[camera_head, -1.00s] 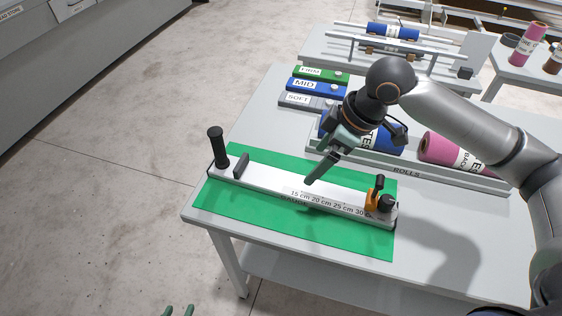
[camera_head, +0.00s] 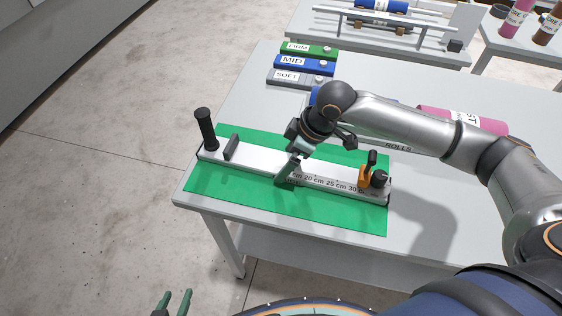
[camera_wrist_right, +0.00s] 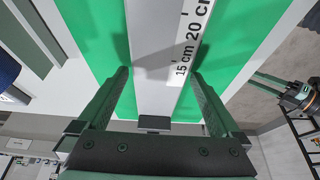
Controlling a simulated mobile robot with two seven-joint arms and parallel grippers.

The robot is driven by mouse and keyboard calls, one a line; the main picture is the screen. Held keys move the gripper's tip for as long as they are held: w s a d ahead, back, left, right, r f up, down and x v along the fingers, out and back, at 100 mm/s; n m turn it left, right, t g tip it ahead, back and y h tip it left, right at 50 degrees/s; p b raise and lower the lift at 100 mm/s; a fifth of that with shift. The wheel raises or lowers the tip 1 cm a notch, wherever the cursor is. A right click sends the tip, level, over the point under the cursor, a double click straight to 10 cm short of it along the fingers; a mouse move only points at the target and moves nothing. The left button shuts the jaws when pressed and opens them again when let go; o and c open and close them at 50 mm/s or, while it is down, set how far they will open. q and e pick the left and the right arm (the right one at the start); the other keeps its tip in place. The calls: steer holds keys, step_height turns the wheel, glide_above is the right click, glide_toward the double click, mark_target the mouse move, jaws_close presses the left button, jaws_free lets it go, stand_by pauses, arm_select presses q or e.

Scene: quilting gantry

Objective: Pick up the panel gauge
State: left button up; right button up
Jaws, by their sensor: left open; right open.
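The panel gauge (camera_head: 262,167) is a long white bar with a centimetre scale, a black upright handle at its left end, and an orange clamp with a black knob at its right end. It lies on a green mat (camera_head: 230,196) on the table. My right gripper (camera_head: 288,178) is over the middle of the bar. In the right wrist view its open fingers (camera_wrist_right: 160,85) stand on either side of the gauge (camera_wrist_right: 155,45), with gaps between. My left gripper (camera_head: 174,303) is open and empty at the bottom edge, away from the table.
Three labelled blocks, green, blue (camera_head: 305,63) and grey, lie at the back of the table. A rolls tray with a pink roll (camera_head: 465,119) stands behind my right arm. Another table with a blue roll on a rack is beyond. Floor is clear at left.

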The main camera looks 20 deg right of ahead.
steer(key=shift+w+a+f, duration=0.1)
steer(key=shift+a+f, duration=0.05)
steer(key=shift+f, duration=0.3)
steer(key=shift+c, duration=0.2)
jaws_close()
steer(key=shift+r, duration=0.15)
